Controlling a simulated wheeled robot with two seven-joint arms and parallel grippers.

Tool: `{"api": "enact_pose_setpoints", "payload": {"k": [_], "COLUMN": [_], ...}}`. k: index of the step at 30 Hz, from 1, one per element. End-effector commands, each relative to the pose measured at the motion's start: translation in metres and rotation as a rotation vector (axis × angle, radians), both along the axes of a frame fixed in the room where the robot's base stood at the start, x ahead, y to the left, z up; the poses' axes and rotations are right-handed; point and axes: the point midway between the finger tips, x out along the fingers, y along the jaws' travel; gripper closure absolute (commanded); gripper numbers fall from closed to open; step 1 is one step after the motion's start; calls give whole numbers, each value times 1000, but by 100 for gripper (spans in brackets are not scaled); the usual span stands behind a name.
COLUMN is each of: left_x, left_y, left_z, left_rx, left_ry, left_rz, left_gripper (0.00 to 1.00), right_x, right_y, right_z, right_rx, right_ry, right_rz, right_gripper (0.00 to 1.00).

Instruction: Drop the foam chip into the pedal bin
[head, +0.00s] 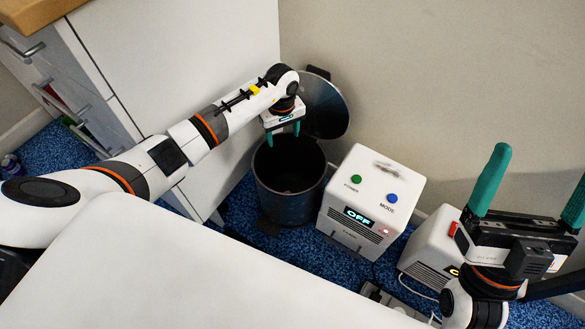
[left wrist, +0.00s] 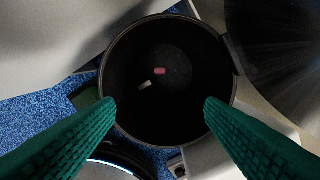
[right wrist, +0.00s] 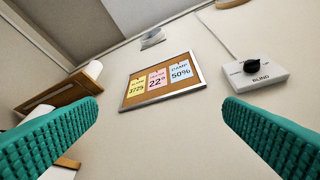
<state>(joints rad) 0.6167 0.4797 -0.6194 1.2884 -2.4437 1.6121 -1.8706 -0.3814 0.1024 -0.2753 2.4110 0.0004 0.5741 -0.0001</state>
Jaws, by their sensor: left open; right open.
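The pedal bin (head: 285,208) is a dark round bin on the blue floor, its lid (head: 326,108) swung up at the back. My left gripper (head: 283,134) is open and empty above the bin's mouth, fingers pointing down. In the left wrist view the bin's mouth lies beyond the open fingers (left wrist: 160,103). Inside are a small pale piece (left wrist: 145,85) and a small pink piece (left wrist: 160,71), apart from the fingers. Either may be the foam chip; I cannot tell which. My right gripper (head: 541,170) is open and empty, pointing up.
A white box with an OFF display (head: 370,200) stands right of the bin. A second white box (head: 432,245) is farther right, by a power strip (head: 395,305). A white cabinet (head: 190,60) is left of the bin. A white surface (head: 200,270) fills the foreground.

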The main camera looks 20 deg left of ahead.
Motion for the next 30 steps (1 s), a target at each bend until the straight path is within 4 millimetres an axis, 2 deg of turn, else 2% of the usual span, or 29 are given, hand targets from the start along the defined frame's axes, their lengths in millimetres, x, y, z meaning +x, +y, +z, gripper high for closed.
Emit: {"api": "enact_pose_setpoints", "payload": {"k": [6, 15, 22, 30], "left_x": [0, 0, 0, 0], "left_y": [0, 0, 0, 0], "left_z": [17, 36, 51, 67], "left_rx": [0, -1, 1, 0], "left_ry": [0, -1, -1, 0], "left_rz": [-1, 0, -1, 1], "left_gripper": [37, 37, 37, 37], "right_x": [32, 62, 72, 69], "right_y": [5, 6, 3, -5], "right_z": [-18, -60, -98, -142], "right_rx": [-74, -169, -239, -308], "right_ry": [239, 573, 829, 1105], "right_rz": [-13, -30, -44, -57], "right_gripper": [9, 9, 9, 9]}}
